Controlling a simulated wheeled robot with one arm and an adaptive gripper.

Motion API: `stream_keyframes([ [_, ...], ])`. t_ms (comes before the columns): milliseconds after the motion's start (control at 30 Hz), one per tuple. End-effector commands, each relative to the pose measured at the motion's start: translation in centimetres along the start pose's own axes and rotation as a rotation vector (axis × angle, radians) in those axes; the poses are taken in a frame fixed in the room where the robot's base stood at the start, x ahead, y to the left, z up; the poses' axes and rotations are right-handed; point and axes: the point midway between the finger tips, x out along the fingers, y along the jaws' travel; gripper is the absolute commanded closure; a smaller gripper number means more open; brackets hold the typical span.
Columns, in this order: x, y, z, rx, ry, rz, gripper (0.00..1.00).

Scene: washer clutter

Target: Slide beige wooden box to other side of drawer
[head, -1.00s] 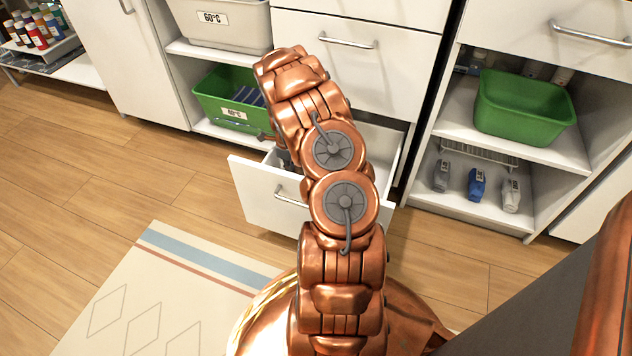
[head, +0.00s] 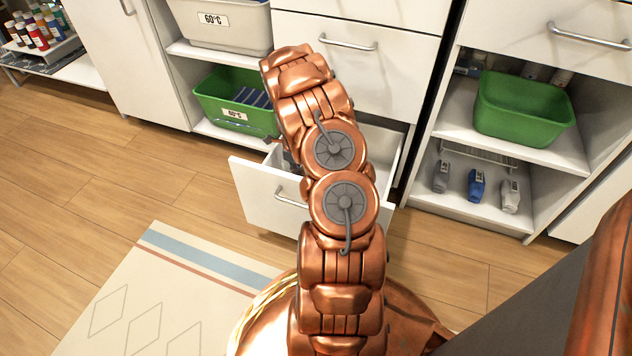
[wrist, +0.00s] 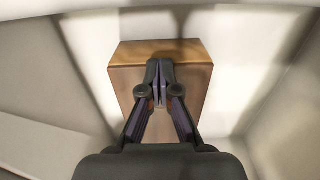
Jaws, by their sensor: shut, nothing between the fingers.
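The wooden box (wrist: 190,55) shows in the wrist view, brown-beige, lying inside the open drawer (wrist: 270,60). My gripper (wrist: 160,85) is shut and empty, with its fingertips over the box in that view. I cannot tell whether the fingertips touch it. In the head view the white open drawer (head: 262,200) sits low in the cabinet. My arm covers most of its inside, so the box and the fingertips are hidden there.
A green basket (head: 215,95) stands on the shelf left of the drawer. A closed drawer (head: 345,65) with a metal handle is above the open one. At the right, another green basket (head: 520,108) and several bottles (head: 476,185) stand on open shelves.

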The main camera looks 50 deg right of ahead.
Motion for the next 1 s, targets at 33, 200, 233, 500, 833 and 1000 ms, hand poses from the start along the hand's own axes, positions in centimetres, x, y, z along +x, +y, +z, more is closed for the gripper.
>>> stream_keyframes([
  [33,0.7,0.5,-0.8,0.001,0.011,0.016,1.00],
  [200,0.8,0.6,-1.4,0.003,0.012,0.017,1.00],
  [233,0.8,0.6,-1.5,0.003,0.012,0.017,1.00],
  [500,0.9,0.6,-2.4,0.002,0.013,0.019,1.00],
  [833,0.9,0.7,-3.5,0.001,0.014,0.021,1.00],
  [1000,0.9,0.7,-4.0,0.001,0.014,0.022,1.00],
])
